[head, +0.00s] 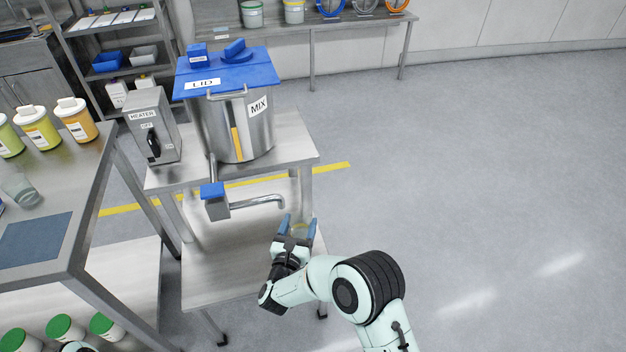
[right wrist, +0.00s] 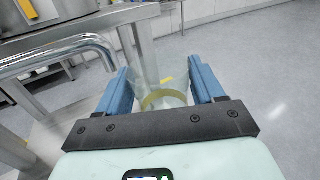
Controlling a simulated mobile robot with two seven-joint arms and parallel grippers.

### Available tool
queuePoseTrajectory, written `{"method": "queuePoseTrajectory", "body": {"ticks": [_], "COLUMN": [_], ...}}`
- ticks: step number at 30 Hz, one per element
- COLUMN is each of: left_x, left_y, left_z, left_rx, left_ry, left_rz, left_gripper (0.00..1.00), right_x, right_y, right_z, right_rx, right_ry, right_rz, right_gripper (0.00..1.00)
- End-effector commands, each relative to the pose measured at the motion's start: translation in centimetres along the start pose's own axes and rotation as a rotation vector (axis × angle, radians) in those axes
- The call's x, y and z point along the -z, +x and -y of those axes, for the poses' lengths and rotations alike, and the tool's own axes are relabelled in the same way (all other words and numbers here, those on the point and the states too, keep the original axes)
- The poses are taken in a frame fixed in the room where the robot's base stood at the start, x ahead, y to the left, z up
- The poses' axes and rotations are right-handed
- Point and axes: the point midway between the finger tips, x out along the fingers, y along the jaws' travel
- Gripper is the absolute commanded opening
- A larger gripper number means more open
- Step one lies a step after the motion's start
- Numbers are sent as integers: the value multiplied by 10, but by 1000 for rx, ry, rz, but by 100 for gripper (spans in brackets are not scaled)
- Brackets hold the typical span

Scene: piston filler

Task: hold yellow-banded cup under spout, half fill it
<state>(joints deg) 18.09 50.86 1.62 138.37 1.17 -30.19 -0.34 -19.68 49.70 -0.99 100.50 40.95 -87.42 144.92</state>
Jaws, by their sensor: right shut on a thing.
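The yellow-banded cup (right wrist: 165,99) is clear, with its band low on the wall. My right gripper (head: 298,228) is shut on it, one blue finger on each side, as the right wrist view (right wrist: 163,92) shows. In the head view the cup is mostly hidden between the fingers. The metal spout (head: 262,203) runs right from a blue-topped valve (head: 213,200) on the mixing vessel (head: 236,130). The held cup is just right of and nearer than the spout's bent end. No flow is visible. I cannot see my left gripper.
A heater box (head: 152,128) stands left of the vessel on the steel stand (head: 296,150). The left table (head: 85,170) holds another clear cup (head: 20,190), a blue mat (head: 35,240) and several capped jars. The floor to the right is clear.

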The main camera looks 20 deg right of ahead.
Motion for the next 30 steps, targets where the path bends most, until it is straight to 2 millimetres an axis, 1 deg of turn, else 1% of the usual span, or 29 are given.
{"method": "queuePoseTrajectory", "body": {"ticks": [1, 3, 6, 9, 11, 17, 30], "left_x": [4, 10, 15, 18, 20, 22, 32], "left_y": [15, 24, 31, 35, 35, 36, 44], "left_z": [4, 6, 8, 9, 9, 9, 13], "left_rx": [1, 1, 2, 1, 1, 2, 4], "left_ry": [-2, -2, -3, -4, -4, -4, -7], "left_rz": [-13, -28, -44, -54, -57, -63, -93], "left_gripper": [43, 43, 43, 43, 43, 43, 43], "right_x": [27, 45, 62, 69, 70, 68, 64], "right_y": [-15, -31, -47, -55, -56, -46, -8], "right_z": [-4, -6, -8, -8, -9, -14, -36], "right_rx": [-8, -12, -17, -20, -21, -20, -20], "right_ry": [-5, -4, -3, 0, 1, 2, 1], "right_rz": [-6, -6, -6, -4, -3, -1, -2], "right_gripper": [38, 38, 38, 38, 38, 38, 38]}}
